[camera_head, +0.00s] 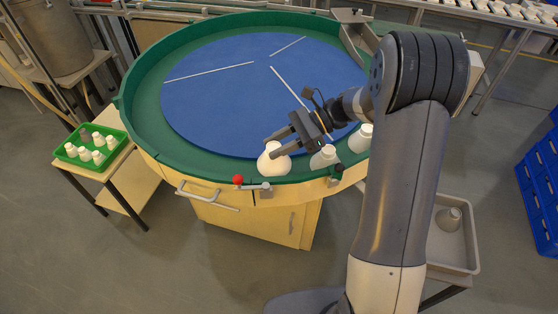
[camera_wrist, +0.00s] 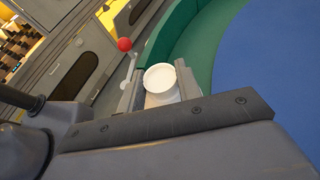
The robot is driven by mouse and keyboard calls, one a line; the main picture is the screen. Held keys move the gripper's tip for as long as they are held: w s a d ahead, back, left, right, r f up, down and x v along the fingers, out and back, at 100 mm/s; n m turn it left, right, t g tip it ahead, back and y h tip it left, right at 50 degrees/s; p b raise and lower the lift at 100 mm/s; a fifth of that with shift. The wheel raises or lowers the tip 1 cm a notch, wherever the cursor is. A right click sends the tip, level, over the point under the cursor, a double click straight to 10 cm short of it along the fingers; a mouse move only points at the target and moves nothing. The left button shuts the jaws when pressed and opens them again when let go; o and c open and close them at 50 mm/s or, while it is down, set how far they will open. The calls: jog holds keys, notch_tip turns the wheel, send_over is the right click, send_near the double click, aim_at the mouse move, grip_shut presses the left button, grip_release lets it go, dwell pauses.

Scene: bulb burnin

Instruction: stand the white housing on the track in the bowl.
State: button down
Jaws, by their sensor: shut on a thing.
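A white housing (camera_head: 273,162) with a rounded, wide body is at the front of the big round bowl (camera_head: 150,130), over its green track near the rim. My gripper (camera_head: 274,147) reaches down from the right and is shut on this housing's upper part. The housing looks about upright; I cannot tell whether its base touches the track. In the wrist view the housing (camera_wrist: 160,78) shows its round pale top between the two fingers (camera_wrist: 158,85). Two more white housings, a nearer one (camera_head: 323,158) and a farther one (camera_head: 361,138), stand on the track to the right.
A red-knobbed lever (camera_head: 238,180) sticks out at the rim beside the held housing. A green tray (camera_head: 70,160) with several white pieces stands at left. A grey tray (camera_head: 452,250) with one pale piece (camera_head: 448,218) is at right. The bowl's blue disc (camera_head: 230,110) carries only thin pale strips.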

aim_at(278, 159)
jog(key=shift+f, duration=2.5)
jog(key=shift+f, duration=0.1)
jog(key=c, duration=1)
grip_release()
jog(key=shift+r, duration=0.2)
jog(key=b+v, duration=0.1)
jog(key=v, duration=1.1)
